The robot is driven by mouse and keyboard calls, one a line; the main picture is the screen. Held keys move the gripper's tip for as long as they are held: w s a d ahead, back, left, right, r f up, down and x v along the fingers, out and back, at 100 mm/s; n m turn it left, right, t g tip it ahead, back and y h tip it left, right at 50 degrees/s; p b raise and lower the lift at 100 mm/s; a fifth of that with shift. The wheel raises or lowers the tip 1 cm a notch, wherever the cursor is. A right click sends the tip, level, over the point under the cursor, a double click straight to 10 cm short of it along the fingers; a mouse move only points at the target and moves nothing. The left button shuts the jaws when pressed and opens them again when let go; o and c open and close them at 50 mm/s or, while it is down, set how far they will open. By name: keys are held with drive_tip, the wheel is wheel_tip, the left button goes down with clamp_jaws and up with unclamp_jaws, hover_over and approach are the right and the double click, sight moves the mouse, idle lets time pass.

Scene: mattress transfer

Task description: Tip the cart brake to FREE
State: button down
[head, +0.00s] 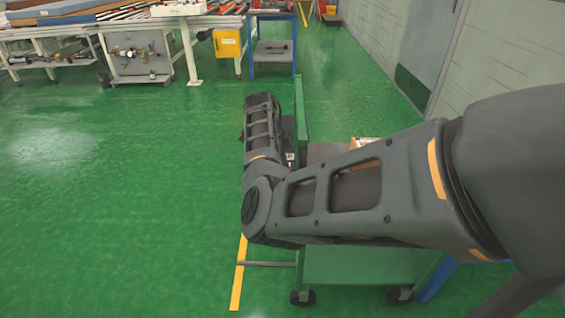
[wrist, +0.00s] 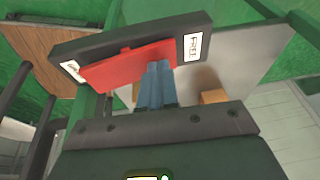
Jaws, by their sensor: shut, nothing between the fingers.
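The cart brake shows in the wrist view as a dark housing (wrist: 120,33) with a red rocker plate (wrist: 125,66) across it. A white label that appears to read FREE (wrist: 193,48) is at its right end. A second white label (wrist: 72,70) at the left end is too small to read. My gripper (wrist: 157,68) is shut and empty, its blue-grey fingertips at the right part of the red plate, near the FREE label. I cannot tell if they touch it. In the head view the green cart (head: 360,265) stands behind my arm, which hides the gripper and brake.
A blue-framed stand (head: 272,48) and a roller table (head: 195,45) with a yellow box (head: 228,42) are at the back. A grey wall (head: 500,45) with a door (head: 428,45) runs along the right. The green floor at left is clear.

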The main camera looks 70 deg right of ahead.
drive_tip(key=shift+s+a+r+p, duration=0.15)
drive_tip(key=shift+a+r+p, duration=0.05)
drive_tip(key=shift+a+p, duration=0.2)
drive_tip(key=shift+s+a+r+p, duration=0.15)
drive_tip(key=shift+a+p, duration=0.1)
drive_tip(key=shift+p, duration=0.15)
